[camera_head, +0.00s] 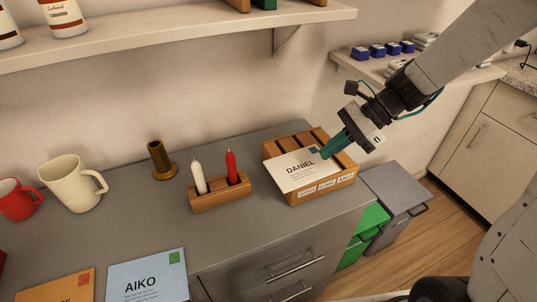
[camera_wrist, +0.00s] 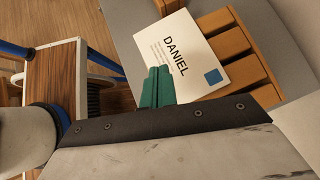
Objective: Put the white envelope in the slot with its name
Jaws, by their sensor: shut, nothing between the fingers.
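The white envelope (camera_head: 302,178) reads DANIEL and has a blue square in one corner. It lies tilted across the top of a wooden slotted rack (camera_head: 335,188), covering much of its left part. In the wrist view the envelope (camera_wrist: 190,62) lies beside the rack's wooden dividers (camera_wrist: 233,74). The rack's front carries small name labels; the right one reads AIKO, the others are too small to read surely. My gripper (camera_head: 326,152) has teal fingers, shut and empty, at the envelope's right edge. In the wrist view the fingertips (camera_wrist: 157,82) overlap the envelope's edge; contact is unclear.
A wooden holder (camera_head: 219,197) with a white and a red candle stands left of the rack. A blue AIKO envelope (camera_head: 147,279) and an orange envelope (camera_head: 62,288) lie at the front left. Mugs (camera_head: 72,183) stand farther left. A shelf (camera_head: 180,36) hangs above.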

